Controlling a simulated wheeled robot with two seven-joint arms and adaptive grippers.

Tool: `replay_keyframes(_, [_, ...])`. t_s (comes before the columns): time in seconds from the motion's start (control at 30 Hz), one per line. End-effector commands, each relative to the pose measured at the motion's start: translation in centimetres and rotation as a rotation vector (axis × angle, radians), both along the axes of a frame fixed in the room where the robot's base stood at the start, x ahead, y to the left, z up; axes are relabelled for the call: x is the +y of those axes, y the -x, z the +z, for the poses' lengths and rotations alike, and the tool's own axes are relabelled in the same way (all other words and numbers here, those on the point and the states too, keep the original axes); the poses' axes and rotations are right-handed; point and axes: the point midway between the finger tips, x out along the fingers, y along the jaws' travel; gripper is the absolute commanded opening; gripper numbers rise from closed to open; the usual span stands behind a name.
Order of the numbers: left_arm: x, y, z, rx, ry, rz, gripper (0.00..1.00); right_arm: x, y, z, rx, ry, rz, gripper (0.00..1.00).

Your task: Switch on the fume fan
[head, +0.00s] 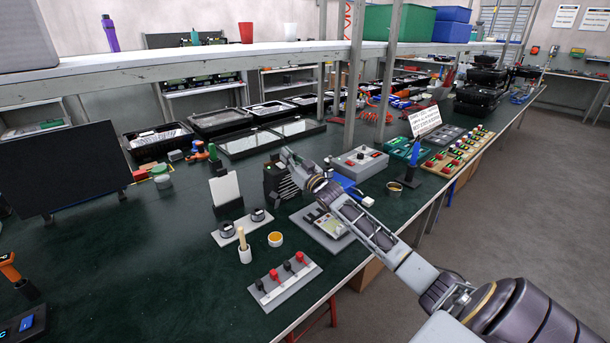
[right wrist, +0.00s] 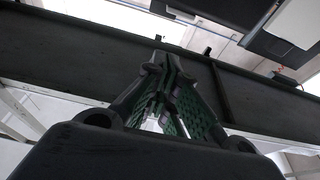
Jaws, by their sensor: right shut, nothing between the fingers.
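A grey control box (head: 358,163) with red and dark controls stands on the green bench, right of my right gripper. A grey plate (head: 285,282) with several red and black levers lies near the front edge. No label for the fume fan is legible, so I cannot tell which control is its switch. My left gripper is out of view.
A wooden board (head: 459,153) with several coloured buttons lies farther right, beside a printed sign (head: 425,120). A white shelf (head: 200,58) on grey posts runs above the bench. A dark monitor (head: 65,168) stands left. The front left bench is mostly clear.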

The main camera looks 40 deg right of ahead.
Motion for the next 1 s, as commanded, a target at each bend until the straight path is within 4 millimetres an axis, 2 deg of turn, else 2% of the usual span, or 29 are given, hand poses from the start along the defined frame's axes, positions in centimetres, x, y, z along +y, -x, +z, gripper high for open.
replay_keyframes(0.2, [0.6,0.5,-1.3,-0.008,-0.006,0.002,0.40,0.1,0.0,0.5,0.001,0.000,0.000,0.00])
replay_keyframes(1.0, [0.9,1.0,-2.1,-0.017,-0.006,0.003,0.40,-0.4,5.4,-2.3,0.001,0.000,0.000,0.00])
